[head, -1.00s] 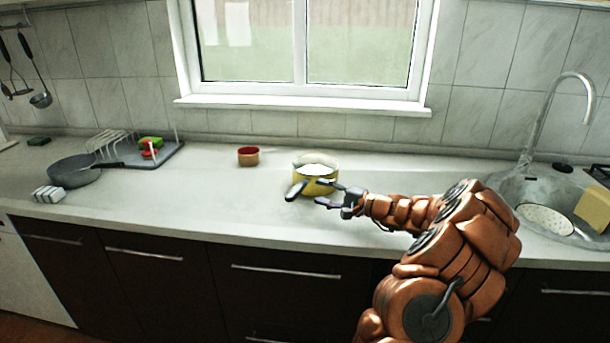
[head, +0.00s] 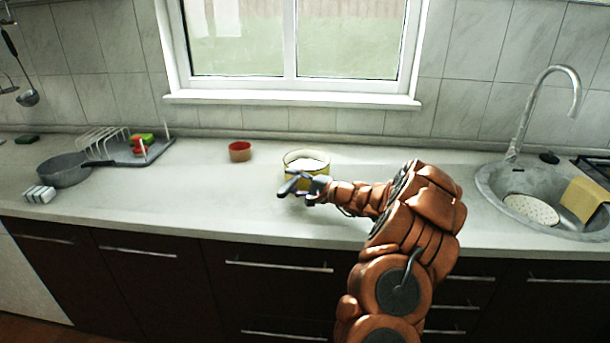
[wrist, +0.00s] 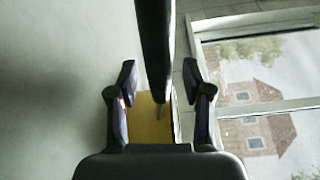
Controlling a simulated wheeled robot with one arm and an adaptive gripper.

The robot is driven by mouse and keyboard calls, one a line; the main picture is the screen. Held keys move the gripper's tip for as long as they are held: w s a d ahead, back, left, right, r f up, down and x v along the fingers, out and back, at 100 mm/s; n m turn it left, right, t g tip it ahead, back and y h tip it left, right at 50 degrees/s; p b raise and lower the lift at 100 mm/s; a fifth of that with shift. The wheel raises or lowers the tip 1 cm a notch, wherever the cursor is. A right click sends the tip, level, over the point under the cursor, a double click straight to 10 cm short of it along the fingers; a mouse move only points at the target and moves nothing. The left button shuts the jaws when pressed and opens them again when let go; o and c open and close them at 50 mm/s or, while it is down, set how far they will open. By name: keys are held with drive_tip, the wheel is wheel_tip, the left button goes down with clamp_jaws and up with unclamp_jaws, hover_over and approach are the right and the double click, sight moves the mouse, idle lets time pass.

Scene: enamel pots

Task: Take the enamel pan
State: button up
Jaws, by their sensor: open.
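The yellow enamel pan (head: 307,160), pale inside, stands on the counter below the window. Its dark handle (head: 287,187) sticks out toward the front left. My gripper (head: 303,187) is at the pan's near side, overlapping the handle in the head view. In the wrist view the handle (wrist: 155,45) runs between the two spread fingers of my gripper (wrist: 159,74), with a gap on each side. A yellow patch of the pan (wrist: 148,122) shows behind it. The gripper is open and holds nothing. My gripper hides part of the pan's near wall.
A small red-and-tan bowl (head: 240,151) stands left of the pan. Farther left are a dish rack (head: 135,155), a grey frying pan (head: 65,172) and a striped block (head: 39,194). The sink (head: 495,185) and tap are at right. The counter front is clear.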

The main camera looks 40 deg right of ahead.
clamp_jaws()
drive_tip(key=shift+r, duration=0.1)
idle(0.5)
